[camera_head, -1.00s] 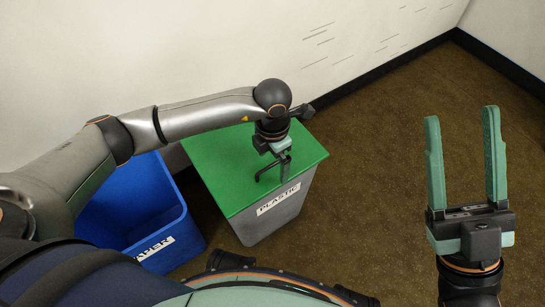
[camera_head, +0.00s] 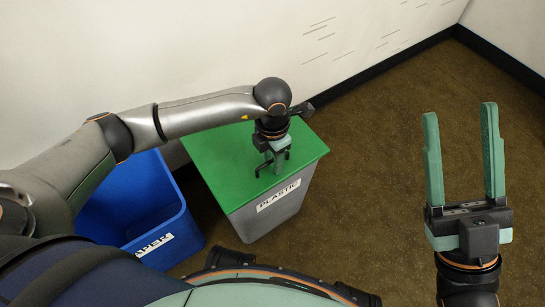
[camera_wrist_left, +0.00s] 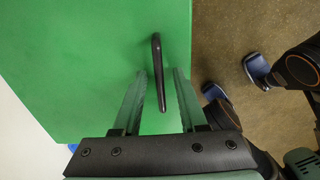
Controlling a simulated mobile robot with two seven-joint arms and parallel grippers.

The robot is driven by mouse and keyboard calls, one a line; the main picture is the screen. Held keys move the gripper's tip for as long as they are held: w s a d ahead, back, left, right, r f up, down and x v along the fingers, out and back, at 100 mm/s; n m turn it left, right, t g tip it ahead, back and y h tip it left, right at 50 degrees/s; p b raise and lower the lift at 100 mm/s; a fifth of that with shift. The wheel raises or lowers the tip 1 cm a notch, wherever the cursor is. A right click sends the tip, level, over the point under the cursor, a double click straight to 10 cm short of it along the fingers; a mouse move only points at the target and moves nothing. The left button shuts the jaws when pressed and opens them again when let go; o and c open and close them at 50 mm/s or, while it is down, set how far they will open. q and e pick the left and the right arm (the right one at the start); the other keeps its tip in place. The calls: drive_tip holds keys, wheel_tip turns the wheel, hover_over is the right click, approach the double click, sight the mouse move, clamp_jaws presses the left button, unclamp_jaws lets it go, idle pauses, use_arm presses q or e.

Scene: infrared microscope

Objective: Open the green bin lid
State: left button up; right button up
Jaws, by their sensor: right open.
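The green lid (camera_head: 222,160) lies flat on the grey bin (camera_head: 272,218) labelled PLASTIC. It fills much of the left wrist view (camera_wrist_left: 70,60). A thin dark handle (camera_wrist_left: 157,70) stands on the lid. My left gripper (camera_head: 272,167) points down over the lid at the handle. In the left wrist view its fingers (camera_wrist_left: 159,75) are open, one on each side of the handle, with green showing between. I cannot tell how deep the handle sits between them. My right gripper (camera_head: 462,112) is open and empty, pointing up at the right, well away from the bin.
A blue open bin (camera_head: 135,205) labelled PAPER stands left of the green-lidded bin, partly under my left arm. A white wall (camera_head: 200,45) runs close behind both bins. The brown floor (camera_head: 370,170) to the right is clear.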

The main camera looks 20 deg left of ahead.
use_arm(q)
drive_tip(key=c, duration=0.4)
drive_tip(key=shift+c, duration=0.2)
drive_tip(key=shift+r, duration=0.1)
